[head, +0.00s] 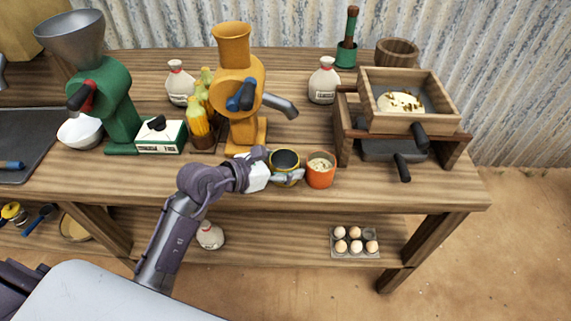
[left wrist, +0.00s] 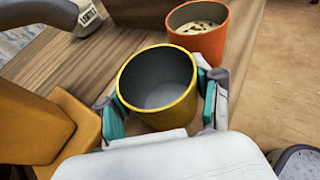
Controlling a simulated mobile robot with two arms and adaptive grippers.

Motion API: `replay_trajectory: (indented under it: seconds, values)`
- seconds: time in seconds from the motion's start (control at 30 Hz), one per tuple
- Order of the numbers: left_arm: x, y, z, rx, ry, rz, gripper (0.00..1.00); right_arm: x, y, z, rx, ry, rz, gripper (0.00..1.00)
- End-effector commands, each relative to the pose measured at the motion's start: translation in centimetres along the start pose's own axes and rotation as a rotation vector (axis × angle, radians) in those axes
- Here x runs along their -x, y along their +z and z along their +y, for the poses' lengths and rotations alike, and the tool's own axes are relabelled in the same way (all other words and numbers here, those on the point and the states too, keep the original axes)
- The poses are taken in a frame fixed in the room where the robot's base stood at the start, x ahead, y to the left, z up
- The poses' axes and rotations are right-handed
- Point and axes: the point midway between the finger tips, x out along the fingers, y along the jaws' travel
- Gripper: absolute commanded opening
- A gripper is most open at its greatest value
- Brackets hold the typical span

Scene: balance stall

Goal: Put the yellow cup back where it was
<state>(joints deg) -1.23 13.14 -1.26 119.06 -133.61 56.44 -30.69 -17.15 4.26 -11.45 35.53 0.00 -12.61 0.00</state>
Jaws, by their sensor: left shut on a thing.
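The yellow cup (head: 286,163) stands upright near the front edge of the wooden table, just left of an orange cup. In the left wrist view the yellow cup (left wrist: 158,88) has a dark grey inside that looks empty. My left gripper (head: 284,174) is shut on it, with a finger on each side of the cup (left wrist: 160,112). I cannot tell whether the cup's base touches the table. My right gripper is not in view.
The orange cup (head: 321,172) with pale contents (left wrist: 200,30) is close on the right. A yellow-orange mill (head: 238,85) stands behind left. A wooden sifter box (head: 405,98) is at right. Corn cobs (head: 199,122) and a green mill (head: 110,95) are further left.

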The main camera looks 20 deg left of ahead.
Motion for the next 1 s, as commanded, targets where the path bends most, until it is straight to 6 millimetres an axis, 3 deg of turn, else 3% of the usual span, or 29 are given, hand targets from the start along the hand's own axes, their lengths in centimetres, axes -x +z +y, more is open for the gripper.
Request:
replay_trajectory:
  seconds: [0.03, 0.07, 0.2, 0.63, 1.0]
  values:
    - [-0.1, -0.3, 0.0, 0.0, 0.0, 0.001, 0.26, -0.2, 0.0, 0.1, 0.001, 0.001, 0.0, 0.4]
    - [-0.1, -0.2, 0.0, 0.0, 0.0, 0.0, 0.68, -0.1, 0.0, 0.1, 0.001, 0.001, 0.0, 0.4]
    - [-0.1, -0.2, 0.0, 0.001, 0.0, 0.0, 0.9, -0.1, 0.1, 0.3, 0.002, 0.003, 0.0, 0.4]
    - [0.6, 0.0, 0.0, 0.0, 0.001, 0.002, 0.9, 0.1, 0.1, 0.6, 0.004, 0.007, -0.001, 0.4]
    - [7.9, -0.1, 0.0, -0.002, 0.002, 0.004, 0.9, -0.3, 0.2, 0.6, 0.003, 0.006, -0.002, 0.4]
